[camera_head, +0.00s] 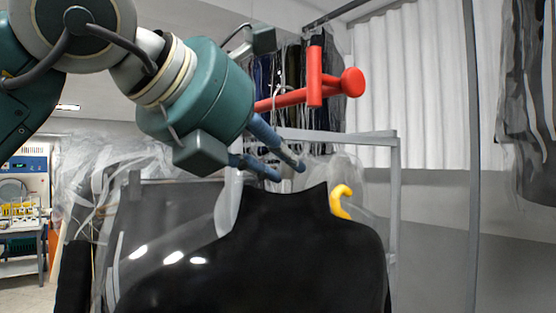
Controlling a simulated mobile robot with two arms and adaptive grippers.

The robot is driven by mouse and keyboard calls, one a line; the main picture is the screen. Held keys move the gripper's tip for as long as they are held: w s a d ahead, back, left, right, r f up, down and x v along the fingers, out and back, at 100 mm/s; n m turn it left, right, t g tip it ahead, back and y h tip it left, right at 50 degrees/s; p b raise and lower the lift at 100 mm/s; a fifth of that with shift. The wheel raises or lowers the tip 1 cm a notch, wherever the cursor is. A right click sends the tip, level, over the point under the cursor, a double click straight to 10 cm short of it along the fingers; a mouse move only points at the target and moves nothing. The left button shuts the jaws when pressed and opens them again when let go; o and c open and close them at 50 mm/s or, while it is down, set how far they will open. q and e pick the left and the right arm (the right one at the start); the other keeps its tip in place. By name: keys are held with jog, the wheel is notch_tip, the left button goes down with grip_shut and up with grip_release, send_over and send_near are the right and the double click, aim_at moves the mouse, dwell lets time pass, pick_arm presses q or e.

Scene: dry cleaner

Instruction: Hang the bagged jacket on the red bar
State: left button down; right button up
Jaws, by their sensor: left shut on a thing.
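The bagged jacket (290,250) is black and hangs upright in clear, shiny plastic in the lower middle of the head view. A yellow hook (340,202) shows at the right of its collar. My left gripper (287,171) comes in from the upper left, and its blue-grey fingers are shut at the top of the bagged jacket. The exact grip point is hard to make out. The red bar (285,99) is above and behind the gripper, with a red upright piece and a round knob at its right end. The gripper partly hides the bar's left end. My right gripper is not in view.
A grey metal rack frame (395,205) stands behind the jacket, with a grey pole (471,150) to the right. Bagged clothes (527,100) hang at the far right, and dark garments (330,75) hang behind the bar. A shelf (20,268) with a machine is at far left.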

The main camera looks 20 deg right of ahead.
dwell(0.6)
pick_arm(q)
jog(key=c, duration=1.4)
grip_release()
jog(key=shift+c, duration=0.2)
jog(key=shift+s+f, duration=0.1)
jog(key=shift+f, duration=0.1)
jog(key=shift+s+a+r, duration=0.25)
jog(key=shift+a, duration=0.2)
jog(key=v, duration=1.1)
jog(key=shift+s, duration=0.1)
